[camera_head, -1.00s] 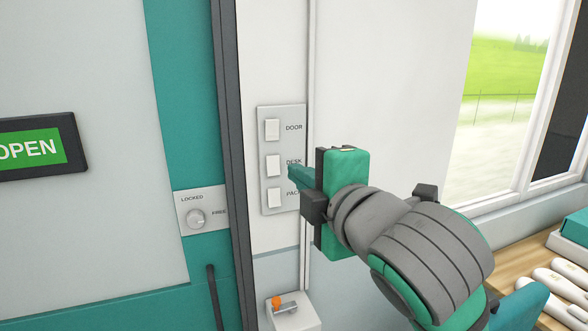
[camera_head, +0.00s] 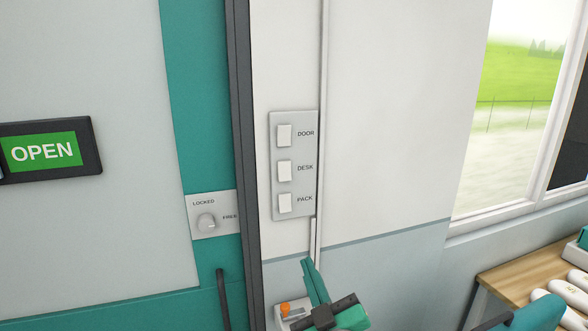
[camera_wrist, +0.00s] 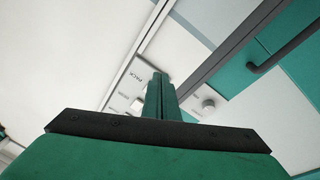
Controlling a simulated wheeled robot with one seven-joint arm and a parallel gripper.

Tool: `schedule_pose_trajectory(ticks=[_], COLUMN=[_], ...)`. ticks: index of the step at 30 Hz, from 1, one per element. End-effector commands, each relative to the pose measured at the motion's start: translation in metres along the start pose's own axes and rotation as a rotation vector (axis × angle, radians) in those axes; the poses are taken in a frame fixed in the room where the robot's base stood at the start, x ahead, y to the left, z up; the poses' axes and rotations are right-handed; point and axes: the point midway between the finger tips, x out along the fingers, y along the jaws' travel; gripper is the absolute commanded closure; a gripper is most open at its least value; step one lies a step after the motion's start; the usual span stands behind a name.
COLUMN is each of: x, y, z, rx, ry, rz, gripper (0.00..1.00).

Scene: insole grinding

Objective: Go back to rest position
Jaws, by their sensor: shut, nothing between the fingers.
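My gripper (camera_head: 313,278) is low in the head view, below the switch panel (camera_head: 303,214) and in front of the wall. Its teal fingers are together with nothing between them. It is apart from the switches in the head view. In the wrist view the shut fingers (camera_wrist: 159,98) point up the picture and cover part of the switch panel. The panel carries three white switches labelled DOOR, DESK and PACK.
A small white box with an orange-tipped lever (camera_head: 285,308) is close to my gripper, partly hidden. A door with a LOCKED/FREE knob (camera_head: 207,222), a dark handle (camera_head: 222,297) and an OPEN sign (camera_head: 42,151) is left. A wooden table (camera_head: 520,277) with white insoles is right.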

Motion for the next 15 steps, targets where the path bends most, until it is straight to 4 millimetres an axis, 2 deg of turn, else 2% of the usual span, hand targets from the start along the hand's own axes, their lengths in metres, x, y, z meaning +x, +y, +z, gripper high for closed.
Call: schedule_pose_trajectory(ticks=[1, 3, 8, 15], x=[-0.006, -0.014, -0.038, -0.086], y=[-0.011, -0.022, -0.050, -0.094], z=[0.016, 0.034, 0.073, 0.126], rx=[0.046, 0.100, 0.211, 0.341], ry=[-0.015, -0.031, -0.072, -0.143], rz=[0.010, 0.033, 0.081, 0.148], gripper=[1.00, 1.00, 1.00, 1.00])
